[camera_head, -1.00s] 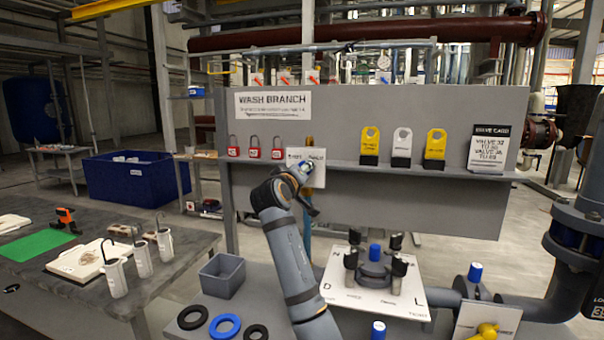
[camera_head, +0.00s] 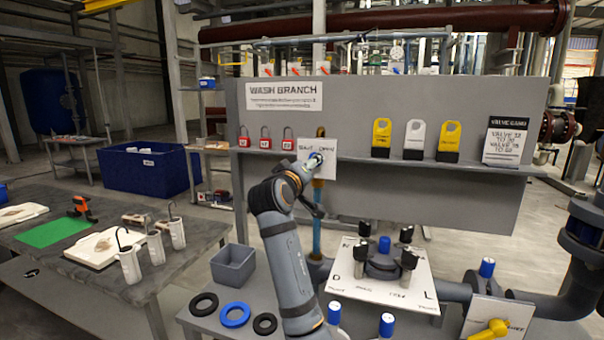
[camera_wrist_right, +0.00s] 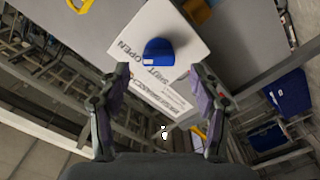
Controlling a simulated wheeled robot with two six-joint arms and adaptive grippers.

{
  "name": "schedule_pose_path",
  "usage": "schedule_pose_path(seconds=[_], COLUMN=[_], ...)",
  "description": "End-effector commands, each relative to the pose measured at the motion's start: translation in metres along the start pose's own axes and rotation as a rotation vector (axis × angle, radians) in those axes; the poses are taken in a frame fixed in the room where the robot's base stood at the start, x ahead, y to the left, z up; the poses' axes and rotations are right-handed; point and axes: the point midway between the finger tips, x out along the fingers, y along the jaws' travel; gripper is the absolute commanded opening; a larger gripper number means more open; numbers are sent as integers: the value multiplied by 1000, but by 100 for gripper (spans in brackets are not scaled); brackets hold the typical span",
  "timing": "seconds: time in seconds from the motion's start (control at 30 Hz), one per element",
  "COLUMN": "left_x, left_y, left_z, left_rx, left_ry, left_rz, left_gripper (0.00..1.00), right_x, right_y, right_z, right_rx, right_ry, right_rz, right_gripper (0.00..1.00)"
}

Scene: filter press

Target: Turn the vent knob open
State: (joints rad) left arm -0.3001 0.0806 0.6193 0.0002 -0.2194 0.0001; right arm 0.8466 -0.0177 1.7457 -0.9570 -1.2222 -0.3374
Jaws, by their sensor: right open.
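The vent knob is a blue round-topped knob (camera_wrist_right: 158,52) on a white plate (camera_wrist_right: 190,30) lettered SHUT and OPEN. In the head view the plate (camera_head: 331,172) is on the grey panel, right of the red padlocks. My right gripper (camera_head: 309,166) is in front of the plate there and largely hides the knob. In the right wrist view my right gripper (camera_wrist_right: 160,72) is open, with one finger on each side and the knob just beyond the fingertips. Nothing is between the fingers, and I cannot tell if they touch the knob. My left gripper is not in view.
A brass-topped blue pipe (camera_head: 318,205) runs down behind my right arm. A shelf on the panel (camera_head: 460,200) holds red padlocks (camera_head: 265,138) and yellow and white tags (camera_head: 414,140). Below are a lettered white plate with clamps (camera_head: 345,290), a grey bin (camera_head: 233,268) and rings (camera_head: 235,314).

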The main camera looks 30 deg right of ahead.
Motion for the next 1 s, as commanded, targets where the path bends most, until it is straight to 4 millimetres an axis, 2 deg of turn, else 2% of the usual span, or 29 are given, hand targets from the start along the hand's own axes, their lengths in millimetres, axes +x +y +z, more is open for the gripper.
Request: schedule_pose_path(seconds=[0.03, 0.13, 0.33, 1.0], left_x=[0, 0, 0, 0], left_y=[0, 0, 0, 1], left_z=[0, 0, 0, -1], left_rx=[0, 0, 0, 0], left_ry=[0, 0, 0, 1], left_rz=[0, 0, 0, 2], left_gripper=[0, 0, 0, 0], right_x=[-13, -37, -64, -68], right_y=[-1, -2, -1, 0], right_z=[1, 0, 0, 0], right_rx=[5, 4, 2, 0], right_ry=[-2, -1, -1, -2], right_rz=[-6, -7, -3, -1], right_gripper=[64, 64, 64, 64])
